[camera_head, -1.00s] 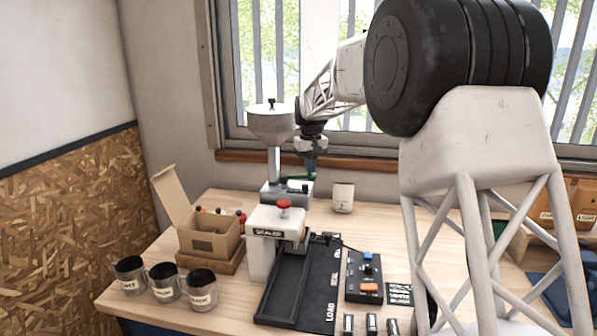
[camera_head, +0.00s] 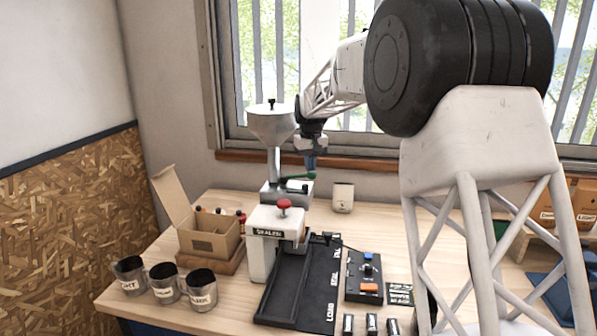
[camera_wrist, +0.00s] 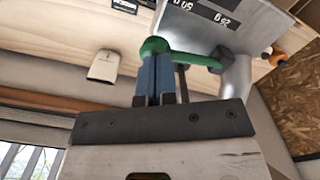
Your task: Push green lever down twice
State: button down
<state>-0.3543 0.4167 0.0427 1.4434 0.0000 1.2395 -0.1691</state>
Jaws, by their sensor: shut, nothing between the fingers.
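The green lever (camera_head: 302,177) sticks out to the right from the grey hopper machine (camera_head: 276,140) at the back of the table. It also shows in the wrist view (camera_wrist: 200,60), with its rounded green end at the tips of my fingers. My gripper (camera_head: 310,165) is shut and empty, pointing down at the lever's outer end. In the wrist view the blue fingers (camera_wrist: 155,78) are together and appear to meet the lever's knob; I cannot tell if they touch it.
A white sealer (camera_head: 262,245) with a red knob stands in front of the machine. An open cardboard box (camera_head: 210,240), several labelled cups (camera_head: 165,290) and a button box (camera_head: 363,277) are nearer the front.

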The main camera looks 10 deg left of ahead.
jog(key=shift+r, duration=2.35)
jog(key=shift+r, duration=0.1)
jog(key=shift+r, duration=2.85)
jog(key=shift+f, duration=0.15)
jog(key=shift+f, duration=3.15)
